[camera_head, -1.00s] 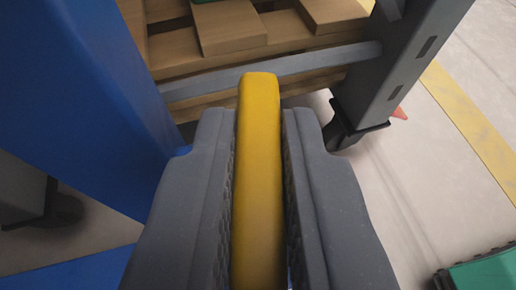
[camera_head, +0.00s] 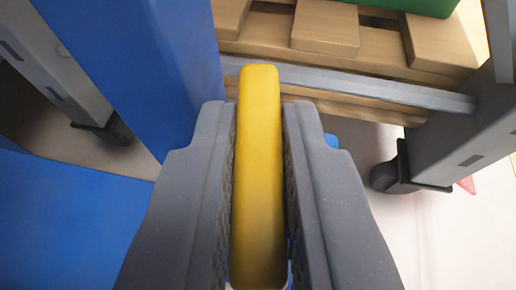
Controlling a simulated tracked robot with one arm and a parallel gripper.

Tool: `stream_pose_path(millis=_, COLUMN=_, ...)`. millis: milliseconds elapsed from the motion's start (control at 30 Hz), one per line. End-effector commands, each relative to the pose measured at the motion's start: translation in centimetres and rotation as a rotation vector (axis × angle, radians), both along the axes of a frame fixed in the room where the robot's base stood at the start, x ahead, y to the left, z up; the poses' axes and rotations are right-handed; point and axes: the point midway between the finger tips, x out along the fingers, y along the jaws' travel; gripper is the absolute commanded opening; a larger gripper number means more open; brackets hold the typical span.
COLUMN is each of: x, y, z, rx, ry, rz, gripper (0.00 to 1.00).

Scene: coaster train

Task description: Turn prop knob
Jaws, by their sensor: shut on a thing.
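A yellow bar-shaped knob (camera_head: 258,170) stands in the middle of the view, between the two grey fingers of my gripper (camera_head: 260,185). The fingers are shut on its two long sides. The knob's top end sticks out past the fingertips. What the knob is fixed to is hidden below the fingers.
A large blue panel (camera_head: 145,70) rises close on the left. Behind are wooden slats (camera_head: 325,28) and a grey metal rail (camera_head: 370,88). A grey post on a black caster (camera_head: 392,176) stands at right. Another caster (camera_head: 115,128) is at left. Pale floor shows at lower right.

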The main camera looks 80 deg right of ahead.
Motion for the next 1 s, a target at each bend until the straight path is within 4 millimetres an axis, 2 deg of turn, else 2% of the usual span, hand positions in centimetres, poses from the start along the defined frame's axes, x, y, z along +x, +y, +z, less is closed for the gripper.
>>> stream_pose_path(millis=67, x=-0.26, y=0.02, z=0.65, rx=0.000, ry=0.005, rz=0.071, gripper=0.00)
stream_pose_path(millis=1000, x=-0.57, y=-0.77, z=0.08, rx=-0.004, ry=-0.002, rz=0.797, gripper=0.00)
